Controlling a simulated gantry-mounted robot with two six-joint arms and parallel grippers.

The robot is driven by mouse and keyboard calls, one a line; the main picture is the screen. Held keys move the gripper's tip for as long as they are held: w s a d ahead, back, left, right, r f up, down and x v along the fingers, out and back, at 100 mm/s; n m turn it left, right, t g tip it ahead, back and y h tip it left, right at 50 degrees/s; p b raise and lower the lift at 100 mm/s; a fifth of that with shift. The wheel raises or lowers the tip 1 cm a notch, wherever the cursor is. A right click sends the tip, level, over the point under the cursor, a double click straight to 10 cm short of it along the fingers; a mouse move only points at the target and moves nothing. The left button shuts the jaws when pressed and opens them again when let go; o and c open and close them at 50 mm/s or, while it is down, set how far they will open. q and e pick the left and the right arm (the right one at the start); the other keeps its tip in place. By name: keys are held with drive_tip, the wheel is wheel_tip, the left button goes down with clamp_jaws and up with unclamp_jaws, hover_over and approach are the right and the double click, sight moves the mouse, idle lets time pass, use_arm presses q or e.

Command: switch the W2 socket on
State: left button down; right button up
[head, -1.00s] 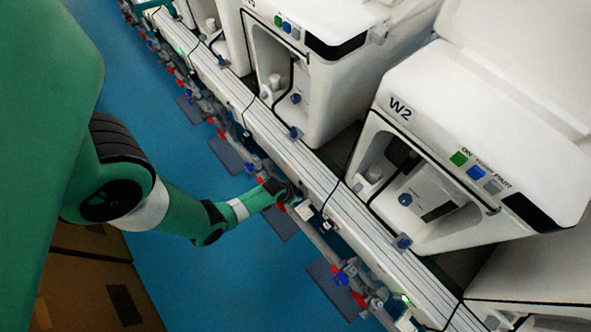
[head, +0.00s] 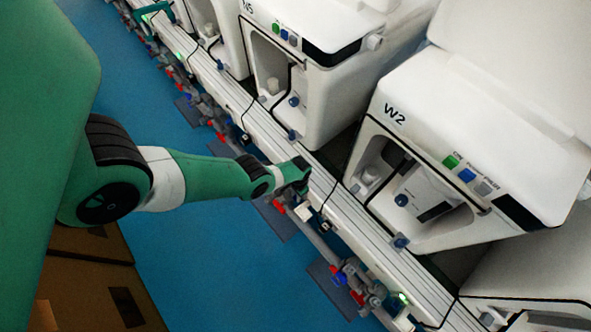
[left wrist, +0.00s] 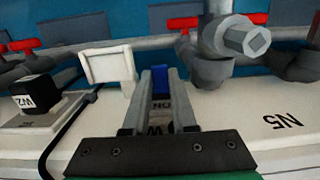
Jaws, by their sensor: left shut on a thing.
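Dark lettering, partly hidden, shows between the fingers. Left of the fingers stands a raised white flap (left wrist: 108,66). Further left, a black plug (left wrist: 38,92) labelled W2 sits on a light plate with a black cable. The W2 unit (head: 430,150) has green, blue and grey buttons. The socket's switch position cannot be made out. My right gripper is not in view.
Grey pipes with red and blue valve handles (head: 340,275) run along the rail's front side. In the left wrist view a large grey fitting (left wrist: 235,40) is right of the fingers, near an N5 label. Blue floor (head: 200,260) lies clear in front.

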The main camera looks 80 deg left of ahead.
use_arm(q)
drive_tip(key=shift+w+r, duration=0.1)
drive_tip(key=shift+r, duration=0.05)
drive_tip(key=c, duration=1)
unclamp_jaws()
wheel_tip(320, 180, up, 12)
drive_tip(key=w+p, duration=0.1)
drive_tip(key=p, duration=0.9)
drive_tip(key=shift+a+f+p, duration=0.2)
drive_tip(key=shift+a+p, duration=0.15)
